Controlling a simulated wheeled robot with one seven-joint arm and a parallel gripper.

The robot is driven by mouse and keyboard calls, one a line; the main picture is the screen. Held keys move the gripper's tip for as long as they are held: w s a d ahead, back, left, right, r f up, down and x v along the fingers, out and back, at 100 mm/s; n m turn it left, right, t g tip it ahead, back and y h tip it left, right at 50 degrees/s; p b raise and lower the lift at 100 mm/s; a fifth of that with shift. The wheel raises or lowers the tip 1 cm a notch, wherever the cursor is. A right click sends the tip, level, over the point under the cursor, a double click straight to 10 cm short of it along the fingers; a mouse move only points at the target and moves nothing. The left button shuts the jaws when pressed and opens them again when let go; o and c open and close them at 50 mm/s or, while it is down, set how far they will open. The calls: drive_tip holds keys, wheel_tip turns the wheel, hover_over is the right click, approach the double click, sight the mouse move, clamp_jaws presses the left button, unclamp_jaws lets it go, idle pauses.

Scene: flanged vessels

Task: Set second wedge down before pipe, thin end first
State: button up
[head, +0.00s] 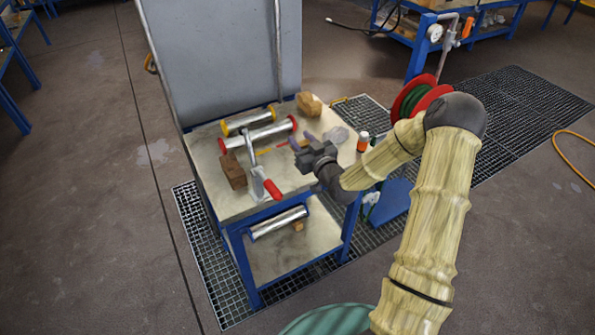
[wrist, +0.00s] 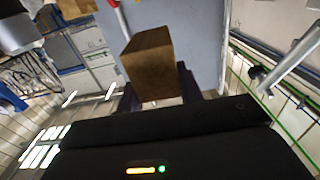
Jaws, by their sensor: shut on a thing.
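My gripper (head: 303,142) is over the right part of the workbench top (head: 215,200), its fingers pointing toward the pipes. In the wrist view my gripper (wrist: 158,92) is shut on a brown wooden wedge (wrist: 147,60), which sticks out beyond the fingertips. A silver pipe with red ends (head: 262,133) lies on the bench, left of the gripper. A shorter pipe with yellow ends (head: 248,120) lies behind it. A brown wooden block (head: 233,171) stands at the bench's left side, near the red-ended pipe.
A toggle clamp with a red handle (head: 270,189) stands at the front edge. A tan block (head: 309,104) lies at the back right. An orange bottle (head: 362,142) is near the right edge. A grey panel (head: 225,60) rises behind. Another pipe (head: 278,223) lies on the lower shelf.

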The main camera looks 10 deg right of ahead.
drive_tip(key=shift+w+r, duration=0.1)
drive_tip(key=shift+w, duration=0.15)
drive_tip(key=shift+s, duration=0.3)
drive_tip(key=shift+d, duration=0.1)
drive_tip(key=shift+f, duration=2.85)
drive_tip(key=shift+f, duration=0.1)
drive_tip(key=shift+f, duration=2)
